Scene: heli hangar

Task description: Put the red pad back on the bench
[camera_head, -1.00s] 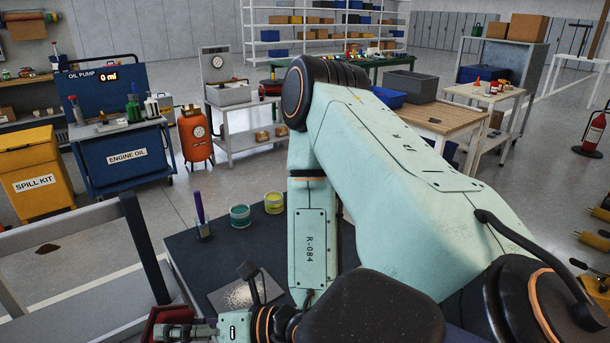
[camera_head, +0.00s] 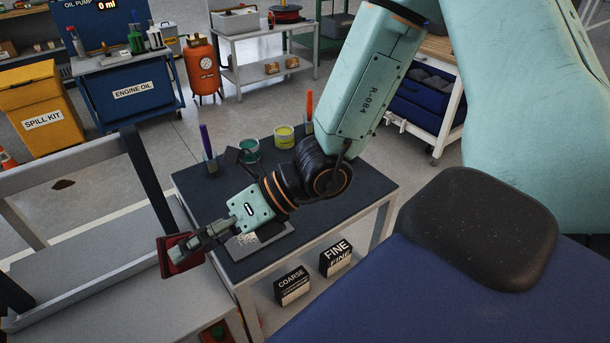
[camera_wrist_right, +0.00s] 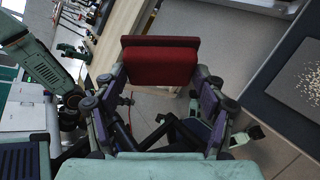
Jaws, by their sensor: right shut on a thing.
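My right gripper (camera_head: 192,247) is shut on the red pad (camera_head: 172,262), a flat dark-red block. In the right wrist view the pad (camera_wrist_right: 160,62) sits between the tips of both fingers. The bench is the dark-topped table (camera_head: 350,186), with a plate of pale grit (camera_head: 275,238) partly hidden under my right wrist. The gripper and pad are off the bench's left edge, in front of the grey frame. The pad's height above the surface there is unclear. My left gripper is not seen.
On the bench's back part stand a purple-handled tool (camera_head: 207,147), a teal cup (camera_head: 249,151), a yellow cup (camera_head: 284,137) and an orange-handled tool (camera_head: 309,112). COARSE (camera_head: 292,285) and FINE (camera_head: 336,257) boxes sit below. The grey frame (camera_head: 75,265) has dark posts at left. The bench's right part is clear.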

